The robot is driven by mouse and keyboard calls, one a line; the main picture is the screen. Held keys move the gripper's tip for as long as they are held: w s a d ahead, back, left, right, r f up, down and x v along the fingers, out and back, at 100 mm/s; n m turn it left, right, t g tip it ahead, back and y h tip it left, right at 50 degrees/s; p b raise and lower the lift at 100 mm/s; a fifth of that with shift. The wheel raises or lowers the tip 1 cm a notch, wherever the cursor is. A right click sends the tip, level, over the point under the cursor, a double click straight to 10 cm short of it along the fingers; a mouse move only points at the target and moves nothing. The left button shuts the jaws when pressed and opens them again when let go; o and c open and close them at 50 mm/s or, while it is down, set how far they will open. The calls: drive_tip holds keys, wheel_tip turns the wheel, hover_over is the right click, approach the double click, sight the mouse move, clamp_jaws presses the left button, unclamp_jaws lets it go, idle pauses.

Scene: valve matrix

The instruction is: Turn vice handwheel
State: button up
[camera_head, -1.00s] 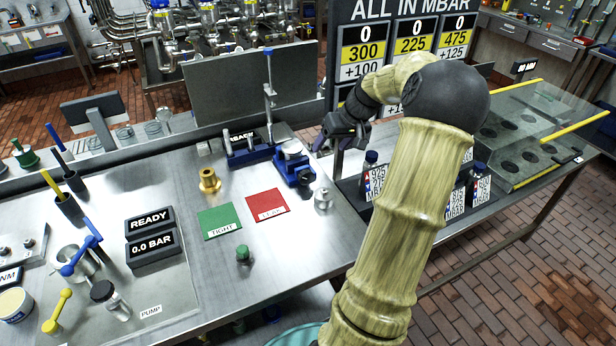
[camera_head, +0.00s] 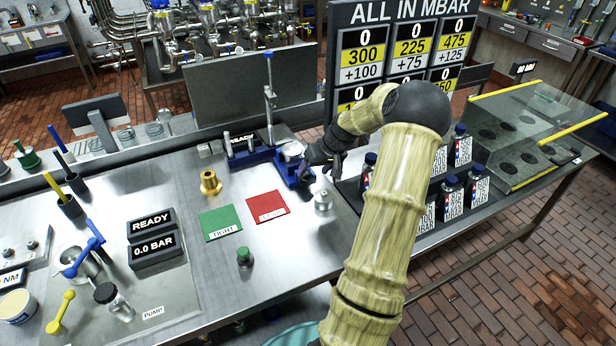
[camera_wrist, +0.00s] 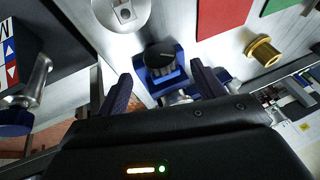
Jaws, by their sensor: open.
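The blue vice (camera_head: 284,166) stands on the steel bench near its back edge, partly hidden by my gripper in the head view. In the wrist view the vice (camera_wrist: 178,82) lies ahead of my gripper, with a black ribbed round knob, seemingly its handwheel (camera_wrist: 161,58), on the near side. My gripper (camera_head: 306,172) is at the right side of the vice. In the wrist view my gripper (camera_wrist: 160,84) has its two fingers spread, with the knob showing beyond the gap between them. Nothing is held. I cannot tell whether a finger touches the vice.
A silver fitting (camera_head: 322,201) stands close in front of the vice. A red mat (camera_head: 267,206), a green mat (camera_head: 221,223) and a brass fitting (camera_head: 210,183) are to the left. Labelled bottles (camera_head: 450,190) stand right. A thin post (camera_head: 269,95) rises behind the vice.

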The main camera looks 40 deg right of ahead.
sight(309, 177)
drive_tip(key=x, duration=0.5)
drive_tip(key=shift+w+f+p, duration=0.2)
drive_tip(key=shift+f+p, duration=0.15)
drive_tip(key=c, duration=1)
